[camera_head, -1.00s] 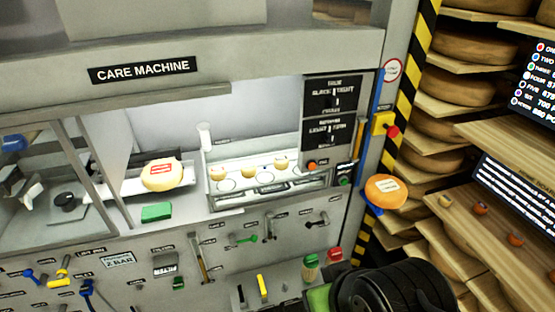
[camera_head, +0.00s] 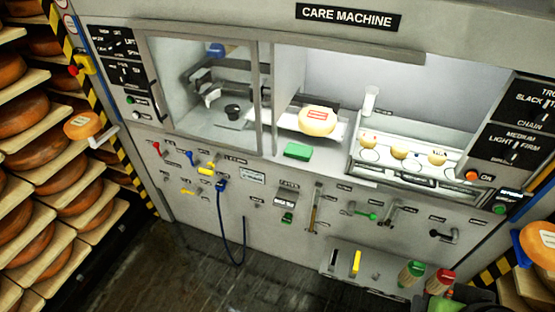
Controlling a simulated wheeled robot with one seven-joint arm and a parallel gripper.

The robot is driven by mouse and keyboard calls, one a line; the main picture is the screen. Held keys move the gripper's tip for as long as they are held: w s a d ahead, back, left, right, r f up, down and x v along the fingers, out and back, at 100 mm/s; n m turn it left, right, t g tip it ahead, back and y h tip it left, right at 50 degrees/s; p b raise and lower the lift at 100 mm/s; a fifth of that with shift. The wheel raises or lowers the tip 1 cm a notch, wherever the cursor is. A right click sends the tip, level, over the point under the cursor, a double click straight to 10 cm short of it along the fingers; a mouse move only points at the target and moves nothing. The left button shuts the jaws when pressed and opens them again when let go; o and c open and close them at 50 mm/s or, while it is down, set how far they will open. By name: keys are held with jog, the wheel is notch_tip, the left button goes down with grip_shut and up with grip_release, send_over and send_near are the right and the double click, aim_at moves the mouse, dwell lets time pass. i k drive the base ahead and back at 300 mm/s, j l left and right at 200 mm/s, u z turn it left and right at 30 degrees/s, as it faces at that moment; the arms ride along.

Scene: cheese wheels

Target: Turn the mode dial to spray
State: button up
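The care machine's front panel (camera_head: 300,215) fills the middle of the view. At its left end is a black dial panel (camera_head: 112,42) with a second one (camera_head: 125,74) below it, each with a pale pointer among small words. Two more dial panels stand at the right end, one (camera_head: 536,98) above the other (camera_head: 512,142). The lettering is too small to tell which is the mode dial or whether one is set to spray. My gripper is not in view, so nothing shows touching any dial.
A cheese wheel (camera_head: 317,121) sits inside the machine beside a green block (camera_head: 297,151). A blue hose (camera_head: 243,240) hangs from the front. Cheese shelves (camera_head: 25,135) stand at the left. Dark floor (camera_head: 190,265) is clear at lower left. A ledge (camera_head: 375,270) juts out at lower right.

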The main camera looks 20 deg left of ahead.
aim_at(113, 47)
jog(key=u, duration=1.95)
jog(key=i+u, duration=0.45)
jog(key=i, duration=0.3)
jog(key=i+l+u, duration=0.2)
jog(key=i+u, duration=0.25)
jog(key=i, duration=0.25)
jog(key=i+l+u, duration=0.45)
jog(key=i, duration=0.25)
jog(key=i+l+u, duration=0.5)
jog(key=l, duration=0.25)
jog(key=i, duration=0.05)
